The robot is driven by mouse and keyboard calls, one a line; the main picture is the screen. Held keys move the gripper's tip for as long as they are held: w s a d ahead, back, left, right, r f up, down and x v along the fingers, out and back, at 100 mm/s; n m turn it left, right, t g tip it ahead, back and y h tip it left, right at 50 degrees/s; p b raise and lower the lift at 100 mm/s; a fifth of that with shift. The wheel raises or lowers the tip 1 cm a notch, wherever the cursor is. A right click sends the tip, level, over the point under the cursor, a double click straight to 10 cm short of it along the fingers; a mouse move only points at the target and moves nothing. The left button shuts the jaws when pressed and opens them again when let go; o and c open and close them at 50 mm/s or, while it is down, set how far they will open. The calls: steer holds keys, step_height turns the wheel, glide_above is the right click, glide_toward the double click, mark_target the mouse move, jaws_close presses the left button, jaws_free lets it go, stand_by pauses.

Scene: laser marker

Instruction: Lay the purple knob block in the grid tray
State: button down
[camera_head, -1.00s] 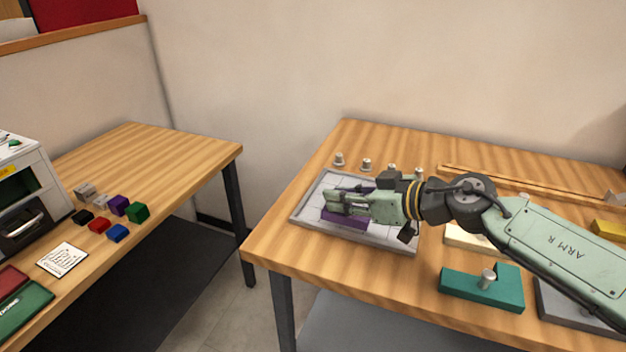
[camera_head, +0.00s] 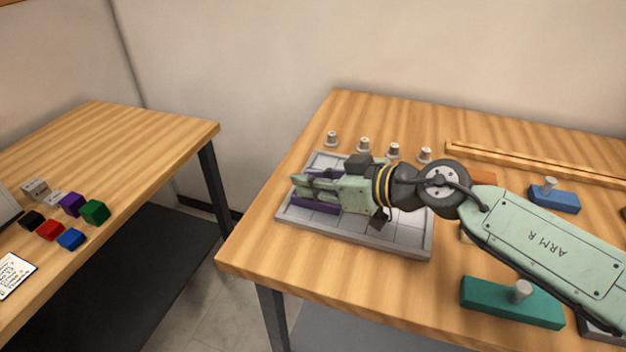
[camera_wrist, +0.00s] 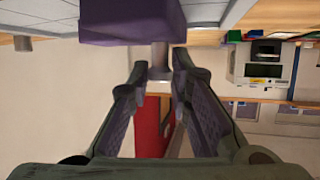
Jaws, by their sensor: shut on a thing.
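The purple knob block (camera_head: 316,206) is at the left part of the grey grid tray (camera_head: 400,238), partly hidden under my gripper (camera_head: 300,186). In the wrist view the purple block (camera_wrist: 130,24) is at the top, with its grey knob (camera_wrist: 160,62) between my fingertips (camera_wrist: 161,76). My gripper is shut on that knob. The light grey gridded tray (camera_wrist: 58,14) shows beside the block in the wrist view. I cannot tell whether the block touches the tray floor.
Several grey pegs (camera_head: 364,145) stand along the tray's back. A teal knob block (camera_head: 510,302) and a blue knob block (camera_head: 553,198) lie to the right. A wooden rail (camera_head: 540,164) runs along the back. Small coloured cubes (camera_head: 72,205) are on the left table.

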steer(key=shift+s+r, duration=0.15)
steer(key=c, duration=1.9)
jaws_free()
steer(key=shift+f, duration=0.2)
steer(key=o, duration=0.4)
steer(key=shift+r, duration=0.15)
steer(key=b+v, duration=0.2)
steer(key=v, duration=1)
steer(key=shift+r, duration=0.1)
